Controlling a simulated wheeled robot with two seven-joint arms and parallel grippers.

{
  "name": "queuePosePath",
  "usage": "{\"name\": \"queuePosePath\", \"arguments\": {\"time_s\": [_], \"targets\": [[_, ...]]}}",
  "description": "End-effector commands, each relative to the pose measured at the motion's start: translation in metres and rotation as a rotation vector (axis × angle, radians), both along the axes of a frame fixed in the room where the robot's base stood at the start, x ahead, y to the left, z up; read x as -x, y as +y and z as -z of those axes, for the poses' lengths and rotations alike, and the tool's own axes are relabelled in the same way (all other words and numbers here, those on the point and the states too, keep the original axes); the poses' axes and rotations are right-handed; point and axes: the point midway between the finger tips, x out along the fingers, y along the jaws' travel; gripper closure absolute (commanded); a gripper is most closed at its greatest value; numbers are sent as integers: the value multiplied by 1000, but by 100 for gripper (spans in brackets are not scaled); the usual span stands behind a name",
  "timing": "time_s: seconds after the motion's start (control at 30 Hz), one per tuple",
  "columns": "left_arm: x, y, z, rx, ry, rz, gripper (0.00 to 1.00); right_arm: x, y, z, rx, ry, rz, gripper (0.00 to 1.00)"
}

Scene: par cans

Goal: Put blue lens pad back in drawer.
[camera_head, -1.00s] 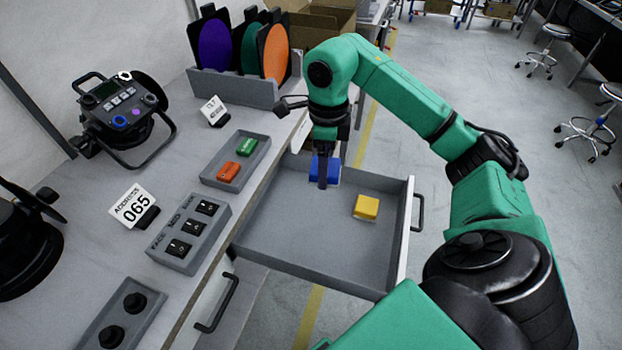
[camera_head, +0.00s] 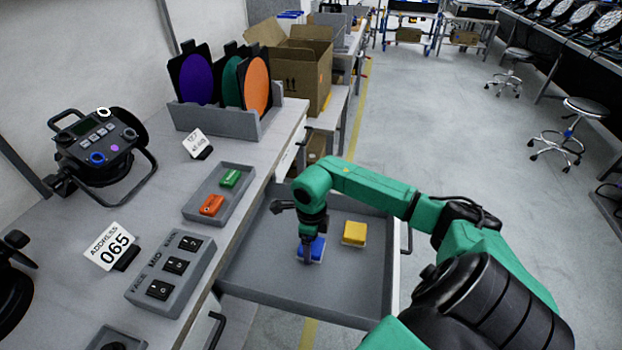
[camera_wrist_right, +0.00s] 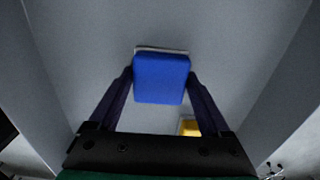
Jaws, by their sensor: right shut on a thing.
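The blue lens pad (camera_head: 316,250) is between the fingers of my right gripper (camera_head: 309,254), low inside the open drawer (camera_head: 262,262). In the right wrist view the pad (camera_wrist_right: 161,79) sits between the two dark fingers of my right gripper (camera_wrist_right: 160,88), which is shut on it. I cannot tell whether the pad touches the drawer floor. A yellow pad (camera_head: 354,233) lies in the drawer to the right of the blue one, and its edge shows in the right wrist view (camera_wrist_right: 189,127). My left gripper is not in view.
A grey tray (camera_head: 236,203) on the bench holds a green pad (camera_head: 230,178) and an orange-red pad (camera_head: 211,205). A switch box (camera_head: 172,268) and an address sign (camera_head: 110,246) stand on the bench. The drawer's front part is clear.

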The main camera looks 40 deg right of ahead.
Motion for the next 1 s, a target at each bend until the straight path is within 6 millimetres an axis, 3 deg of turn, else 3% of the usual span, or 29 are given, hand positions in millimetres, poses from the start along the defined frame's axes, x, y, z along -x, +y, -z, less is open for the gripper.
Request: {"name": "queuePosePath", "arguments": {"time_s": [0.27,0.3,0.33,0.67,0.77,1.0], "targets": [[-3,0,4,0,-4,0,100,0,0,4,1,-2,-1,70],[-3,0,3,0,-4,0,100,0,0,3,1,-2,-1,11],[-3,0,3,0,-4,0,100,0,0,2,0,-1,-1,0],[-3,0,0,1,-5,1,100,-1,0,-6,1,-4,-1,0],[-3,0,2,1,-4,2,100,-2,-1,-25,3,-7,-3,0],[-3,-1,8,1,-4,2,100,-2,0,-91,1,-7,-2,0]]}}
